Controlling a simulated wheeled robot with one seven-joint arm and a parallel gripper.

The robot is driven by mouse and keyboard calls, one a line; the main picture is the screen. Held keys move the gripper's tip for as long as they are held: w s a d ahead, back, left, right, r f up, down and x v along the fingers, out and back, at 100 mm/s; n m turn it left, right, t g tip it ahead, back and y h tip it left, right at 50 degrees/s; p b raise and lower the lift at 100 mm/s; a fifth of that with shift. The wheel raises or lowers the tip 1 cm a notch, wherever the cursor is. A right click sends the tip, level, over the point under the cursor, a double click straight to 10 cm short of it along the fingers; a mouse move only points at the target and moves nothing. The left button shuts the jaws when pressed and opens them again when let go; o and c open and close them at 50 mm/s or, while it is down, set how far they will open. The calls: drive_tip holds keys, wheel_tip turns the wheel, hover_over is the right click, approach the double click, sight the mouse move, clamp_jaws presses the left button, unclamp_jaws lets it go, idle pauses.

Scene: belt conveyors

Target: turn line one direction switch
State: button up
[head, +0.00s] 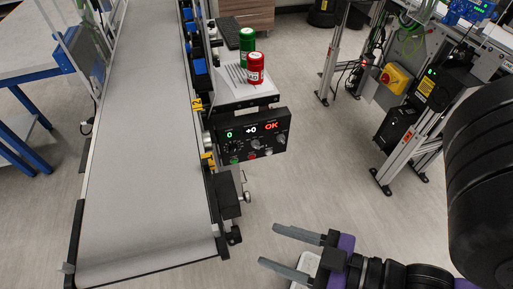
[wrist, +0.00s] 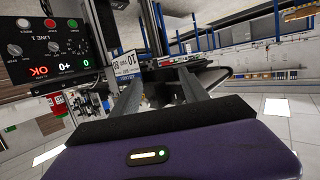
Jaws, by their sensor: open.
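The black line one control panel (head: 275,142) hangs on the right side of the conveyor, with a lit display reading 0, +0 and OK. It also shows upside down in the wrist view (wrist: 80,40), marked LINE 1. A knob (wrist: 55,46) and a second knob (wrist: 15,49) sit between its display and a row of white, red and green buttons. I cannot read which knob is the direction switch. My gripper (head: 269,245) is open and empty, below and right of the panel and apart from it. Its fingers (wrist: 158,85) point left in the head view.
The grey conveyor belt (head: 145,130) runs along the left and is empty. A red can (head: 255,68) and a green can (head: 247,40) stand on a shelf above the panel. A metal frame with a yellow box (head: 395,78) stands at right. Floor between is clear.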

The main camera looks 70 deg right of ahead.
drive_tip(key=w+d+f+m+h+p, duration=0.3)
drive_tip(key=w+d+m+h+p, duration=0.3)
drive_tip(key=w+d, duration=0.3)
drive_tip(key=w+d+f+m+g+h, duration=0.1)
drive_tip(key=w+d+f+h, duration=0.4)
drive_tip(key=d, duration=0.3)
drive_tip(key=g+h+p, duration=0.2)
drive_tip(key=h, duration=0.1)
approach(257, 148)
wheel_tip(257, 148, up, 3)
drive_tip(key=w, duration=0.3)
wheel_tip(257, 148, down, 3)
drive_tip(key=s+n+g, duration=0.1)
drive_tip(key=s+n, duration=0.1)
drive_tip(key=n, duration=0.1)
drive_tip(key=x, duration=0.8)
drive_tip(key=shift+d+r+p, duration=0.1)
drive_tip(key=shift+r+p, duration=0.2)
drive_tip(key=shift+p, duration=0.05)
clamp_jaws()
